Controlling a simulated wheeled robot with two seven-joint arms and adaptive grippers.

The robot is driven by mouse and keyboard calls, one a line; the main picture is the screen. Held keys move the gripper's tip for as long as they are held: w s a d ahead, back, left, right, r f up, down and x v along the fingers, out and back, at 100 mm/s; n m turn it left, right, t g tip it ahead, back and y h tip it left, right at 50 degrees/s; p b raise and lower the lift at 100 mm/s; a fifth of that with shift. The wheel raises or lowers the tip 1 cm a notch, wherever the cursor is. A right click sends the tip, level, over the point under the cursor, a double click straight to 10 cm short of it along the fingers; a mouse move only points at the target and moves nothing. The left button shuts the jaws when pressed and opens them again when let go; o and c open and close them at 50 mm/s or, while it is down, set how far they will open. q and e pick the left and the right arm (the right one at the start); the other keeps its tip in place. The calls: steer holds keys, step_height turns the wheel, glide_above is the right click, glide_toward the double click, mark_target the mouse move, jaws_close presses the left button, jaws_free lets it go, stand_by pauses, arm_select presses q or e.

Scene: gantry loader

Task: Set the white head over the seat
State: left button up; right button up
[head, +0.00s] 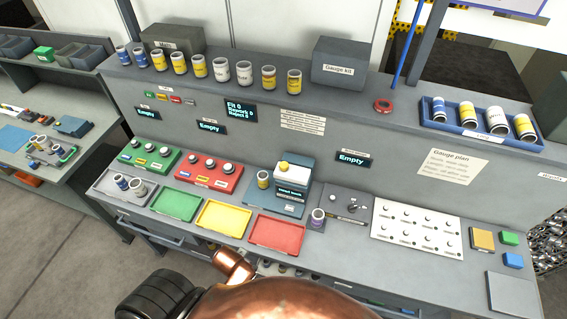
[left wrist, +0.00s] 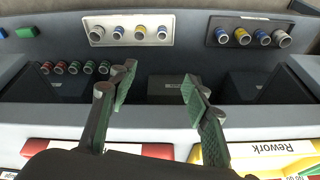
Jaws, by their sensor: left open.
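A blue-grey machine (head: 277,198) with a small lit screen stands on the bench. A small white head with a yellow part (head: 285,168) sits at its top; its exact shape is too small to tell. A can (head: 263,179) stands at the machine's left side. Another can (head: 318,216) stands on a small dark plate right of the machine. I cannot tell which part is the seat. My left gripper (left wrist: 158,78) is open and empty in the left wrist view, above open dark bins. I do not make it out in the head view. My right gripper is not in view.
Green (head: 178,205), yellow (head: 223,217) and red (head: 276,235) trays lie empty along the bench front. A grey knob panel (head: 346,206) and a white panel (head: 417,230) are right of the machine. Several cans line the shelf; a blue tray (head: 470,133) holds more.

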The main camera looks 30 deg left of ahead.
mark_target(282, 170)
arm_select(q)
step_height(282, 170, up, 10)
steer(key=p, duration=0.2)
steer(key=w+a+r+t, duration=0.1)
steer(key=w+t, duration=0.2)
steer(key=w, duration=0.3)
steer(key=w+a+r+t, duration=0.1)
steer(key=w+r+t, duration=0.1)
steer(key=w, duration=0.4)
steer(key=w+a+r+n+t+y, duration=0.1)
steer(key=w+r+t, duration=0.1)
steer(key=w, duration=0.5)
steer(key=shift+w+a+r+t, duration=0.1)
steer(key=shift+a+r+t, duration=0.1)
steer(key=shift+t, duration=0.6)
steer(key=w+r+t, duration=0.4)
steer(key=w+r, duration=0.1)
steer(key=w+r+t+h, duration=0.1)
steer(key=w+r, duration=0.1)
steer(key=shift+w+d+r+t, duration=0.25)
steer(key=shift+w+d+t, duration=0.05)
steer(key=shift+d+t, duration=0.1)
steer(key=w+p, duration=0.1)
steer(key=w, duration=0.6)
steer(key=shift+w+a, duration=0.15)
steer(key=shift+w, duration=0.05)
steer(key=shift+c, duration=0.2)
jaws_close()
